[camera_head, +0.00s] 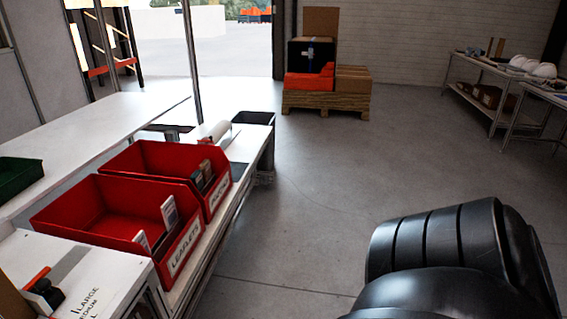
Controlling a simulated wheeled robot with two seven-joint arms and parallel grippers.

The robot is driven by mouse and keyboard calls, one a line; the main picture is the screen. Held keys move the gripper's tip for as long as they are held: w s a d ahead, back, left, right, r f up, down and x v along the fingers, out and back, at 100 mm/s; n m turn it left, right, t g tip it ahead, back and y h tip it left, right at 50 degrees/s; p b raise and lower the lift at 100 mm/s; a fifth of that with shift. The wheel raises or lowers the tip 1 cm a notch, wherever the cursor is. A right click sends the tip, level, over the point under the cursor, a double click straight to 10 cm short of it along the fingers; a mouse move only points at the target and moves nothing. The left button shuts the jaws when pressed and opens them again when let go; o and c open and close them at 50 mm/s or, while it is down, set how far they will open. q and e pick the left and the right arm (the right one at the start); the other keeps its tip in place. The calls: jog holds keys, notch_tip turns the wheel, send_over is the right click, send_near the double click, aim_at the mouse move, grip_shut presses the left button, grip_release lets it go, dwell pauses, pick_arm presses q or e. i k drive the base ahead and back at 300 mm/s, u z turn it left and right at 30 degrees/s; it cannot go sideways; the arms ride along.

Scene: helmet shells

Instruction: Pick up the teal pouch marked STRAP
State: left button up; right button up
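No teal pouch marked STRAP can be made out in the head view. Two red bins stand side by side on the bench at left. The nearer red bin (87,204) has a white label that seems to read LEAFLETS and holds a few upright light cards or packets. The farther red bin (152,158) has a label too small to read surely and holds a few small dark and brown items. A black rounded arm link of mine fills the lower right. Neither gripper is in view.
A green bin (18,176) sits on the white table (95,130) at far left. A white box with printed sizes (88,290) is at lower left. A loaded pallet (325,103) stands at the back. Tables with white shells (543,71) are at right. The middle floor is clear.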

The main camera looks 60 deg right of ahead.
aim_at(196, 178)
jog(key=z, duration=2.25)
jog(key=i, duration=3.2)
jog(key=u, duration=1.95)
